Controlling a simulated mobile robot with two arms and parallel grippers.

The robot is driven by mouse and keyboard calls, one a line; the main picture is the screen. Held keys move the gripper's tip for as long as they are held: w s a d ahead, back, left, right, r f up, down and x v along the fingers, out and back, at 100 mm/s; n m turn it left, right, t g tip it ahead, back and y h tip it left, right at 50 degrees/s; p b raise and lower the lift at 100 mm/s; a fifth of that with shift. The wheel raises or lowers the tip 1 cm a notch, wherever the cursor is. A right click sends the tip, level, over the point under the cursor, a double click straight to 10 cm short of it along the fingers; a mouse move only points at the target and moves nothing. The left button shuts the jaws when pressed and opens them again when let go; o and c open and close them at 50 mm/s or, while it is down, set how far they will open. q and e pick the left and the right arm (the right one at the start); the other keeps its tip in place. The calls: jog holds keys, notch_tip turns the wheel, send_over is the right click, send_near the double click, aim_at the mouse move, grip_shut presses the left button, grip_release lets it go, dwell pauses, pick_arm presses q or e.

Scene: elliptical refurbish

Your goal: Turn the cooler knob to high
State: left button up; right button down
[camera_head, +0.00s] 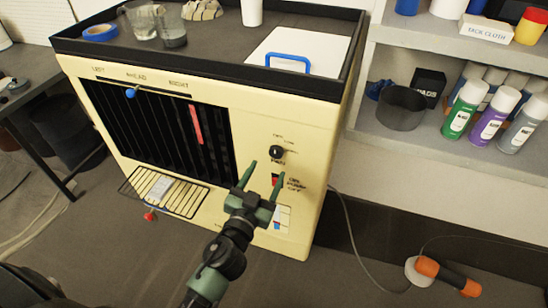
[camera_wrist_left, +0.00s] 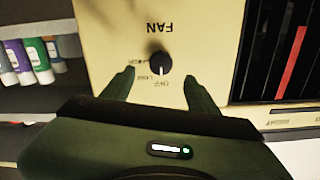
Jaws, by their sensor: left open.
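The cooler (camera_head: 225,100) is a cream box with a dark grille on its front. Its black round knob (camera_head: 277,152) sits on the right part of the front panel. In the left wrist view, which is upside down, the knob (camera_wrist_left: 160,63) has FAN above it and HIGH, LOW and OFF lettering around it. A pale mark on the knob points down there, towards the LOW and OFF lettering. My left gripper (camera_head: 264,175) is open and empty, its fingertips just below the knob in the head view. In the wrist view the knob shows between the two fingers (camera_wrist_left: 158,78), apart from both.
A black tray top (camera_head: 215,50) on the cooler holds tape, glass jars, and a white board with a blue handle (camera_head: 288,60). A shelf (camera_head: 420,145) with spray cans stands at the right. A cable and an orange-handled tool (camera_head: 440,275) lie on the floor.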

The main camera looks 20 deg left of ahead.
aim_at(275, 155)
pick_arm(q)
jog(key=w+p, duration=0.1)
jog(key=w, duration=0.6)
jog(key=shift+f, duration=0.1)
grip_shut()
